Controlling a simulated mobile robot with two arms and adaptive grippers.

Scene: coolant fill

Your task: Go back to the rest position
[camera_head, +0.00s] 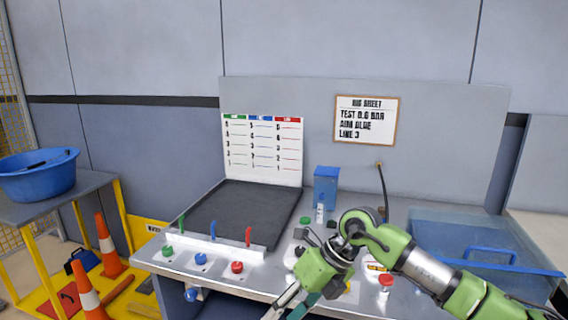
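My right arm, green and silver, comes in from the right and reaches over the front of the grey bench (150,258). My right gripper (285,311) points down and left at the bottom edge of the picture, in front of the bench. Its fingertips are cut off by the edge, so I cannot tell how far apart they are. I see nothing held in it. My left gripper is not in view.
The bench holds a dark mat (240,215), green, blue and red levers (213,230), knobs (200,259), a blue box (326,187) and a clear cover (480,240). Left stand a side table with a blue basin (38,176) and orange cones (105,245). A rig sheet (366,121) hangs behind.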

